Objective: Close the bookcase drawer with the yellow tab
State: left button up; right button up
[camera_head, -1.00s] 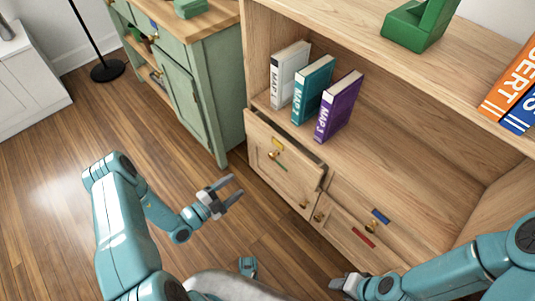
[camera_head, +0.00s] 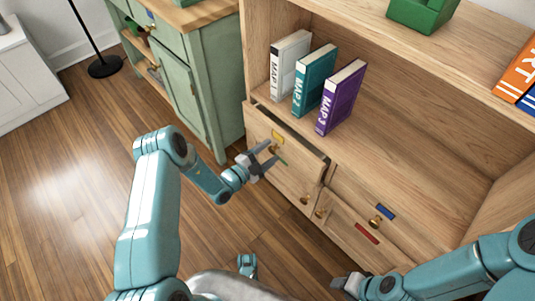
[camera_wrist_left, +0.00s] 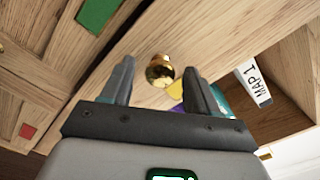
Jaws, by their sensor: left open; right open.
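The wooden bookcase drawer with the yellow tab (camera_head: 278,136) stands slightly pulled out; a dark gap shows along its top edge. Its brass knob (camera_wrist_left: 160,70) shows in the left wrist view between and ahead of my left fingers. The yellow tab is partly hidden there (camera_wrist_left: 175,89) behind a finger. My left gripper (camera_head: 269,157) is open right in front of this drawer's face. Contact with the knob cannot be told. My right gripper (camera_head: 344,283) is open at the lower edge of the head view, apart from the drawer.
A green tab (camera_wrist_left: 98,12) marks the front below. Drawers with a blue tab (camera_head: 386,212) and a red tab (camera_head: 367,233) lie to the right. Several books (camera_head: 341,96) stand on the shelf above. A green cabinet (camera_head: 190,85) stands left; wooden floor is clear.

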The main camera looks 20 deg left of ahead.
aim_at(277, 145)
pick_arm(q)
grip_shut()
jog(key=shift+b+x, duration=0.85)
jog(key=shift+x, duration=1)
jog(key=shift+w+r, duration=0.1)
jog(key=shift+w, duration=0.1)
jog(key=shift+c, duration=1.7)
grip_release()
jog(key=o, duration=0.3)
jog(key=shift+d, duration=0.1)
jog(key=shift+o, duration=0.2)
jog(key=p+v, duration=0.4)
jog(key=v, duration=1.2)
jog(key=shift+s, duration=0.2)
